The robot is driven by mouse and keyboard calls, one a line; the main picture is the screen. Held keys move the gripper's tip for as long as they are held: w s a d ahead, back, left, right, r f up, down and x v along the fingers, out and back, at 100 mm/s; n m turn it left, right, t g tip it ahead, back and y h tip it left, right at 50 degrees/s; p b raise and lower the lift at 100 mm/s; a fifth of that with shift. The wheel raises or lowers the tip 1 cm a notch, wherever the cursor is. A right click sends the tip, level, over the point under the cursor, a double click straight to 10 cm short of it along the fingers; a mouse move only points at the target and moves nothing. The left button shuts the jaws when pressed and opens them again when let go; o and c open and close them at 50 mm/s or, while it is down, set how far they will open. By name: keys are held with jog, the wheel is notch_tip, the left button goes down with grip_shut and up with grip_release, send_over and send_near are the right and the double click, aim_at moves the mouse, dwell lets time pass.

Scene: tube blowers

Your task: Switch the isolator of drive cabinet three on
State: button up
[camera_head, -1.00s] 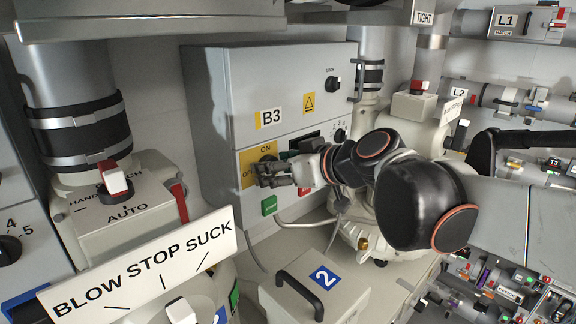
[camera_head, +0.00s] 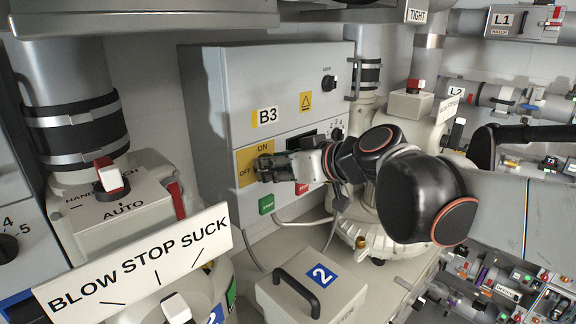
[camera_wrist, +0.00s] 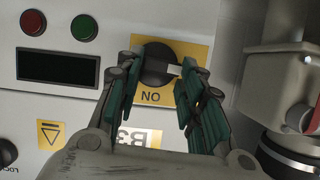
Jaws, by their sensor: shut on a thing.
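The drive cabinet marked B3 (camera_head: 288,85) is grey and stands in the middle of the head view. Its isolator is a black round knob (camera_wrist: 155,62) on a yellow plate (camera_head: 243,173) lettered ON at the top and OFF at the left. The wrist view shows it upside down, with the knob's white mark to the right, toward the OFF side. The fingers hide most of the knob in the head view.
A green button (camera_head: 266,204) and a red button (camera_head: 302,188) sit below the plate, close to my gripper. A dark display (camera_wrist: 58,67) is beside it. A box marked 2 (camera_head: 315,285) and a BLOW STOP SUCK sign (camera_head: 140,260) stand in front.

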jog(key=shift+w+d+f+m+g+y+b, duration=0.2)
jog(key=shift+m+g+y+b, duration=0.3)
jog(key=shift+m+y+b, duration=1)
jog(key=shift+w+d+f+m+g+y+b, duration=0.1)
jog(key=shift+w+d+m+g+y+b, duration=0.35)
jog(key=shift+m+b, duration=1.7)
jog(key=shift+w+f+m+g+y+b, duration=0.15)
jog(key=shift+m+g+y+b, duration=0.7)
jog(key=shift+m, duration=1.9)
jog(key=shift+r+t+y, duration=0.15)
jog(key=shift+t+y, duration=0.25)
jog(key=shift+y, duration=0.2)
jog(key=o, duration=1)
jog(key=shift+c, duration=0.2)
jog(key=shift+o, duration=0.5)
jog(key=shift+w+a, duration=0.1)
jog(key=shift+a, duration=0.2)
jog(key=shift+d, duration=0.1)
jog(key=shift+f, duration=0.2)
